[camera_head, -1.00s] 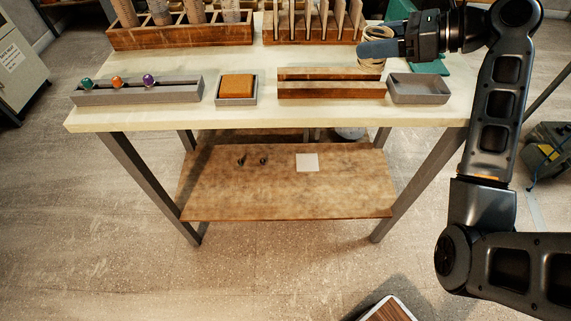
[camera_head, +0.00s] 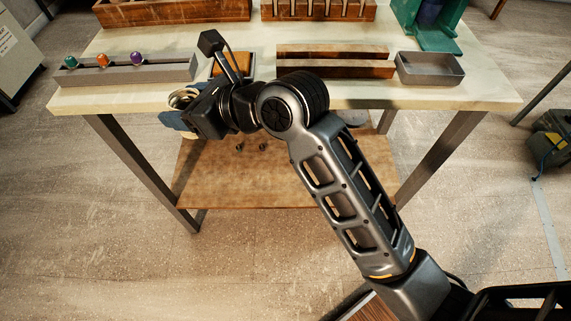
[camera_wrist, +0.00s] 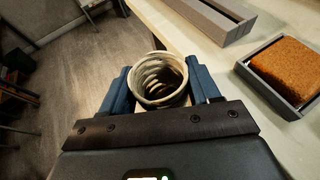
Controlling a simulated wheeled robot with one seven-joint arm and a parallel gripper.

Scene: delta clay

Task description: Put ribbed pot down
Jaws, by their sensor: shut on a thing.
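The ribbed pot (camera_wrist: 158,78) is a pale, ringed clay pot with an open top. In the wrist view it sits between the two blue fingers of my gripper (camera_wrist: 160,88), which is shut on it. In the head view the pot (camera_head: 181,97) shows at the front left edge of the table, and my gripper (camera_head: 178,112) is around it, partly hidden by my wrist. The pale table top (camera_head: 110,92) lies beside and behind the pot. I cannot tell whether the pot touches it.
An orange sponge in a grey tray (camera_wrist: 290,97) is to the right. Wooden slotted blocks (camera_head: 335,68) and an empty grey tray (camera_head: 430,80) stand further right. A wooden lower shelf (camera_head: 240,190) is below.

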